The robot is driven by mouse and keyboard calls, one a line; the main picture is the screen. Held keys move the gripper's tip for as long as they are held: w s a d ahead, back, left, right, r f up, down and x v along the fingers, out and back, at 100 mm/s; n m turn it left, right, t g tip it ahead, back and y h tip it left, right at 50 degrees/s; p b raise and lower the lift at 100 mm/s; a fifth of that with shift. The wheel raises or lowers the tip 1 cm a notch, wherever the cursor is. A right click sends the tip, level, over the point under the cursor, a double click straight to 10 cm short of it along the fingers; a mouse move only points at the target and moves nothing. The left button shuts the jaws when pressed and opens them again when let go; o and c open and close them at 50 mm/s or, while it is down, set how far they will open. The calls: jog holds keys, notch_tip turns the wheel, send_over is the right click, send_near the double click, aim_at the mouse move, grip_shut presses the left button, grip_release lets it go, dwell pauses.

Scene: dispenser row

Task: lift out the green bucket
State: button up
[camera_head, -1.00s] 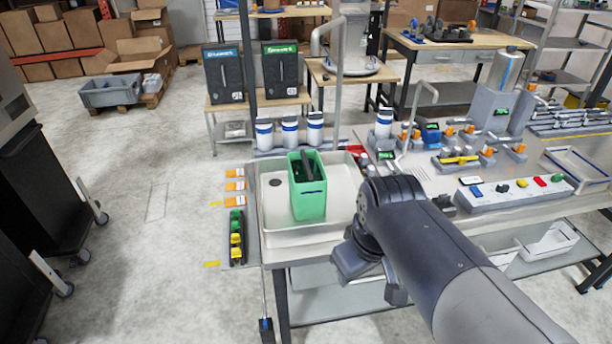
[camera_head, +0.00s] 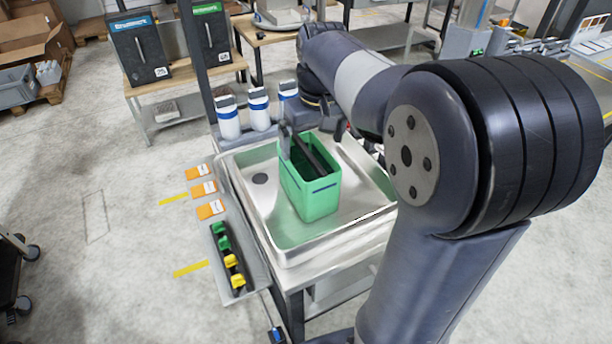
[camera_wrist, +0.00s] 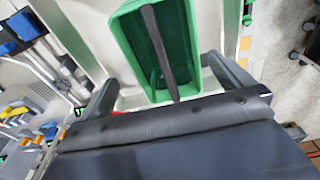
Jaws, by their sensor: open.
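The green bucket (camera_head: 313,197) stands upright in the metal sink basin (camera_head: 245,215). A dark handle bar (camera_head: 315,153) runs across its open top. My gripper (camera_head: 312,138) is at the bucket's far side, close above its rim, with the arm reaching over from the right. In the wrist view the bucket (camera_wrist: 128,45) and its handle bar (camera_wrist: 158,45) lie ahead, between the two spread fingers of my gripper (camera_wrist: 160,72). The fingers are open and hold nothing.
White bottles with blue bands (camera_head: 258,108) stand behind the basin. Orange cards (camera_head: 203,189) and a narrow tray of green and yellow pieces (camera_head: 236,262) are at the basin's left. A dark post (camera_head: 195,75) rises at the back left.

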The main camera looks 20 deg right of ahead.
aim_at(308, 151)
notch_tip(308, 151, down, 8)
jog(key=w, duration=0.1)
jog(key=shift+a+r+p, duration=0.2)
jog(key=shift+a+p, duration=0.1)
jog(key=shift+a, duration=0.1)
jog(key=shift+c, duration=0.2)
jog(key=c, duration=1.8)
jog(key=shift+w+r, duration=0.15)
jog(key=shift+c, duration=0.4)
jog(key=shift+r, duration=0.5)
notch_tip(308, 151, up, 9)
jog(key=shift+r, duration=0.1)
jog(key=shift+r+p, duration=0.9)
jog(key=shift+p, duration=0.05)
